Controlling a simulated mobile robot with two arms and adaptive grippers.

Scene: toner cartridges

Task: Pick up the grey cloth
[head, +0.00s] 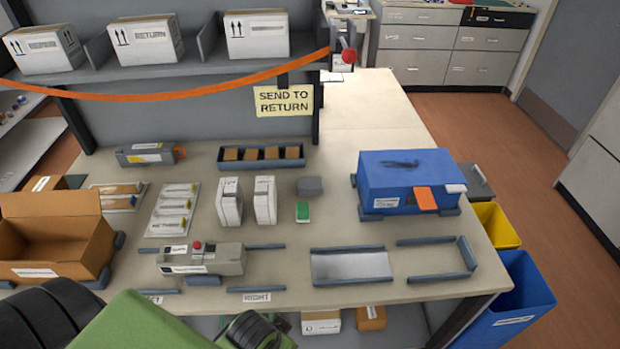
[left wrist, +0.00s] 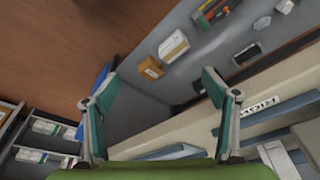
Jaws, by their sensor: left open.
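A small grey folded piece (head: 310,186), which looks like the grey cloth, lies flat on the workbench (head: 345,215), right of two upright white boxes. A small green-and-white item (head: 303,211) lies just in front of it. My left arm, green, enters at the bottom left of the head view; its fingertips are not visible there. In the left wrist view my left gripper (left wrist: 158,80) has its two fingers spread wide with nothing between them. It points past the bench's front edge toward a lower shelf and the floor. The cloth is not visible in that view. My right gripper is not in view.
A blue case (head: 408,181) stands at the right of the bench. A grey cartridge-like unit (head: 203,260) and low rails lie along the front. An open cardboard box (head: 50,242) is at the left. An orange strap (head: 180,93) hangs across the shelf above.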

